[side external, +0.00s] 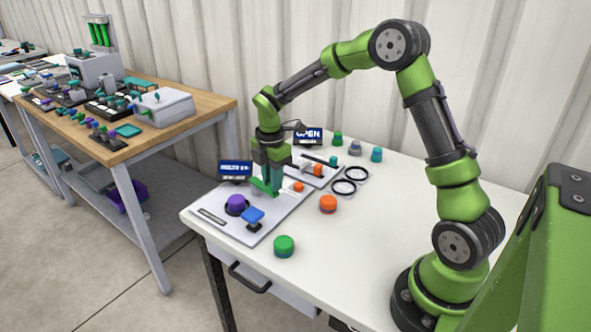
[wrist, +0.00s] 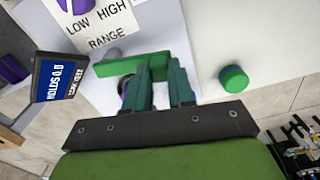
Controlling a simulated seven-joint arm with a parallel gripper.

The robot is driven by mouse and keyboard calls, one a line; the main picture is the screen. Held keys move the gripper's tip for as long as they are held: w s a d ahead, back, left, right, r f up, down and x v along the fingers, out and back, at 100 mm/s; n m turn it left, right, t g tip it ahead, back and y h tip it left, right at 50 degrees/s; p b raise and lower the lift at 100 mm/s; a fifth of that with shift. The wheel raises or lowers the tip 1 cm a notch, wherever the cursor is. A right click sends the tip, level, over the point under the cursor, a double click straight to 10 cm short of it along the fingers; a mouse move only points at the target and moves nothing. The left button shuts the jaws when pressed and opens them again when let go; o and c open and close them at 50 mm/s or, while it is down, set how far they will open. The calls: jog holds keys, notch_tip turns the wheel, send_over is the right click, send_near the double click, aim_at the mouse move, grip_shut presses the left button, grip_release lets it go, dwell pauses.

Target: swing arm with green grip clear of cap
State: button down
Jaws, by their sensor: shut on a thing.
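The green grip (wrist: 115,62) is a flat green bar at the middle of the wrist view. My gripper (wrist: 160,72) is shut on it, with its two teal fingers either side of its right part. In the side view, my gripper (side external: 276,190) points down over the white panel (side external: 215,195) and the green grip (side external: 260,187) shows at its fingertips. A purple cap (side external: 236,204) sits on the panel, nearer the front than the grip. In the wrist view, a bit of purple shows behind the grip, mostly hidden by the fingers. The swing arm itself is hard to make out.
A blue-topped handle (side external: 253,216) stands beside the purple cap. A dark sign (side external: 235,171) stands at the panel's back left. A green cap (side external: 284,246) and an orange cap (side external: 328,204) stand on the white table. Black rings (side external: 344,187) lie behind. The table's right part is clear.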

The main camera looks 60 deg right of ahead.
jog(key=c, duration=1)
grip_release()
jog(key=shift+o, duration=0.2)
notch_tip(320, 180, up, 17)
jog(key=shift+f, duration=0.1)
jog(key=s+a+m+t+y, duration=0.1)
jog(key=s+a+m+t, duration=0.2)
jog(key=s+m, duration=0.7)
jog(key=s+a+m+t+y, duration=0.1)
jog(key=s+a+m+t, duration=0.3)
jog(key=s+m, duration=0.6)
jog(key=shift+s+a, duration=0.5)
jog(key=shift+a, duration=0.75)
